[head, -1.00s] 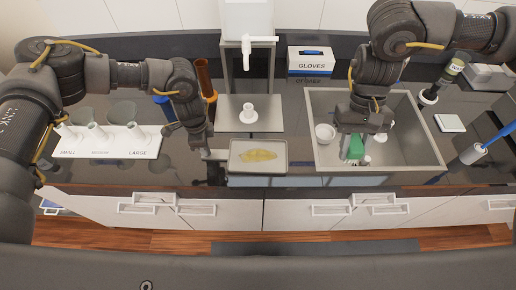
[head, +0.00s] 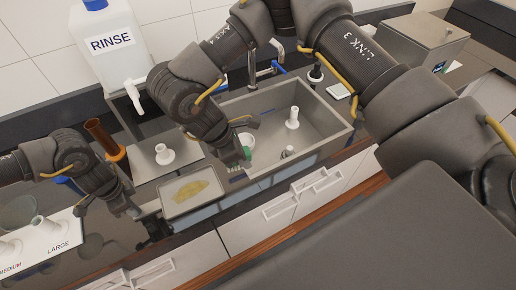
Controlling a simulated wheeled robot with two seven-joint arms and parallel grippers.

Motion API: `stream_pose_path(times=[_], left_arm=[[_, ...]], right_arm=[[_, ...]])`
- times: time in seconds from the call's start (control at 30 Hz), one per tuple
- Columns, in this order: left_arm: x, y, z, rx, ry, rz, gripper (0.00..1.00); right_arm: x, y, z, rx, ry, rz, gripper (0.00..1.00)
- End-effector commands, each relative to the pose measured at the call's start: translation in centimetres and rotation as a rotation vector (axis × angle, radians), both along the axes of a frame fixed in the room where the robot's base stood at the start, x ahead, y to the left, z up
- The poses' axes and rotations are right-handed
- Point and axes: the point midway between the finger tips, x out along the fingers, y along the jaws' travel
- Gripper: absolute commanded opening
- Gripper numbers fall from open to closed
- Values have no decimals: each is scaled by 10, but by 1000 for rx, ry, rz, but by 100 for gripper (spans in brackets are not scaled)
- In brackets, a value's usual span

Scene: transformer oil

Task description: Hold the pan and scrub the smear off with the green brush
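The pan (head: 176,205) is a shallow grey rectangular tray near the counter's front edge, with a yellow-brown smear (head: 192,190) across its middle. My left gripper (head: 152,228) is at the pan's left end and looks shut on its short handle; the fingers are dark and partly hard to make out. My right gripper (head: 238,150) is shut on the green brush (head: 245,154), its pale bristles pointing down. The brush hangs right of the pan near the sink's left rim, apart from the smear. I cannot tell if the pan touches the counter.
The metal sink (head: 318,146) lies to the right, with a white bowl (head: 246,140) and white fittings inside. The RINSE container (head: 107,42) with its tap stands behind.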

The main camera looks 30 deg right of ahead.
Motion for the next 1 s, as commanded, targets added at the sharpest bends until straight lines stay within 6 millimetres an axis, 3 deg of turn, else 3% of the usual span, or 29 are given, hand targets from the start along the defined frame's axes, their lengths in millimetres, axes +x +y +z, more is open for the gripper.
stream_pose_path(times=[0.2, 0.4, 1.0], left_arm=[[-1, 3, -2, 7, 3, 2, 2], [-1, 3, -2, 7, 3, 2, 2], [0, 3, -2, 7, 1, 3, 2]], right_arm=[[15, 29, -21, -1, 5, 789, 8], [27, 49, -35, 6, 5, 1341, 8], [52, 88, -59, 3, 2, 2386, 8]])
